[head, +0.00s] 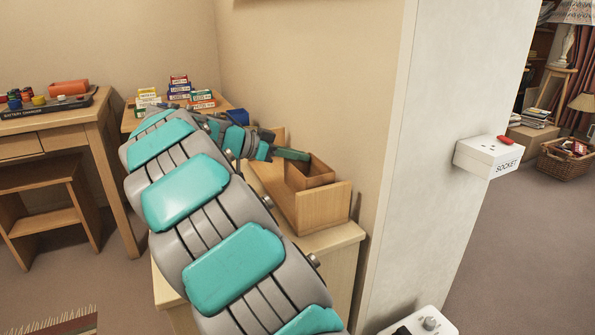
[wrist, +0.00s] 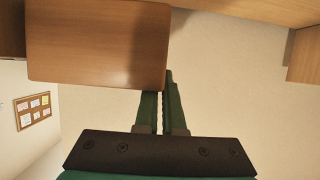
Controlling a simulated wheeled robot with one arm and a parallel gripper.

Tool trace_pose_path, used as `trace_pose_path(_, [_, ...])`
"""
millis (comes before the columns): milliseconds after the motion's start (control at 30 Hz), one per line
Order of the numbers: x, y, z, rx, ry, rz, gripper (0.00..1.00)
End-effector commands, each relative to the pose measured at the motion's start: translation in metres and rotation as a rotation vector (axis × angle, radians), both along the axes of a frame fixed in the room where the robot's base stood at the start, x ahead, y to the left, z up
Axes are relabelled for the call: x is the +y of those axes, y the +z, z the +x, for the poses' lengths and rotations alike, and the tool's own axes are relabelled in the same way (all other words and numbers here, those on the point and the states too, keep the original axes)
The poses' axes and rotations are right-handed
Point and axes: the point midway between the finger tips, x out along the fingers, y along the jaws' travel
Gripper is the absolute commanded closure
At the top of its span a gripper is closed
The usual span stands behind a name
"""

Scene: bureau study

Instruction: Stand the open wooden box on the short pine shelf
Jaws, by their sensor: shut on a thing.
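The open wooden box (head: 312,174) is a small brown box, seen in the head view between the upright ends of the short pine shelf (head: 323,208). The shelf stands on a pale wooden cabinet. I cannot tell whether the box's underside touches the shelf. My gripper (head: 291,153) is at the box's upper back-left edge, shut on its wall. In the wrist view, a flat brown side of the box (wrist: 97,45) fills the upper left. The gripper fingers (wrist: 165,85) show at its right edge, nearly together. The box's underside is hidden.
The pale cabinet (head: 335,239) stands by the beige wall. A white wall corner with a socket box (head: 489,155) is to the right. A side table with several small boxes (head: 179,88) and a desk (head: 60,122) are at left. My arm hides the cabinet's left part.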

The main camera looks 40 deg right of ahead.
Motion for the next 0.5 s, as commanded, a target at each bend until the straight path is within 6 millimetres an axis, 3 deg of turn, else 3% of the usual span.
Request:
trace_pose_path(300, [0.000,-0.040,-0.001,0.005,-0.002,0.000,1.00])
trace_pose_path(500, [0.000,-0.043,-0.001,0.001,-0.002,-0.001,1.00])
